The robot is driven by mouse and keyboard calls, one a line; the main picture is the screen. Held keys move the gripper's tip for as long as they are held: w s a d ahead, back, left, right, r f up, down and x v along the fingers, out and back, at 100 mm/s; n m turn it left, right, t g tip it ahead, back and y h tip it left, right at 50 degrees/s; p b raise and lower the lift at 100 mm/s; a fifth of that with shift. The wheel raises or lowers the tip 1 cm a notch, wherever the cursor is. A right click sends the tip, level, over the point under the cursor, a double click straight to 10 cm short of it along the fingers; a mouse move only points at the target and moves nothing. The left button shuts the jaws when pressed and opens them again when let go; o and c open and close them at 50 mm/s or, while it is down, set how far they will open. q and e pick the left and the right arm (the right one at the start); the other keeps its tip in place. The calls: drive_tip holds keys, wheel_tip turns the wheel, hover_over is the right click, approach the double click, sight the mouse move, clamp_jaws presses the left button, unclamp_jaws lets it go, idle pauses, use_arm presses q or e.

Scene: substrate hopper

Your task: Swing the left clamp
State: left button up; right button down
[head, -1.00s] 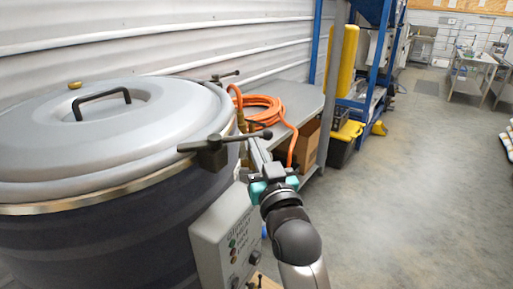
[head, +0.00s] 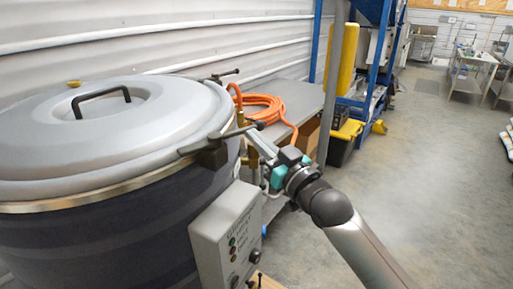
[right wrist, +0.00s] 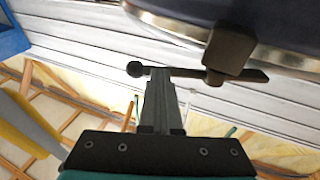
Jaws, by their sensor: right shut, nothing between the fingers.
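A dark clamp (head: 210,152) sits on the rim of the round drum-like hopper (head: 100,240). Its thin lever arm (head: 238,131) points right and slightly back, ending in a dark ball knob (head: 261,125). My right gripper (head: 254,138) is at the lever near the knob, its fingers shut with nothing between them. In the right wrist view the shut fingertips (right wrist: 160,73) overlap the lever beside the knob (right wrist: 134,69); touching seems likely but is not certain. The clamp block (right wrist: 229,48) shows there too. A second clamp (head: 226,75) is at the back of the rim. My left gripper is out of view.
The grey lid (head: 60,135) with a black handle (head: 101,97) covers the hopper. A control box (head: 225,235) with buttons stands below my right gripper. An orange hose (head: 262,105) lies coiled on a grey bench (head: 305,100) behind it.

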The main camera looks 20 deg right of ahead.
drive_tip(key=shift+w+a+n+y, duration=0.15)
drive_tip(key=shift+w, duration=0.8)
drive_tip(key=shift+w+a+n+y, duration=0.1)
drive_tip(key=shift+w+n+y, duration=0.05)
drive_tip(key=shift+w, duration=0.75)
drive_tip(key=shift+r+p, duration=0.1)
drive_tip(key=shift+p, duration=0.2)
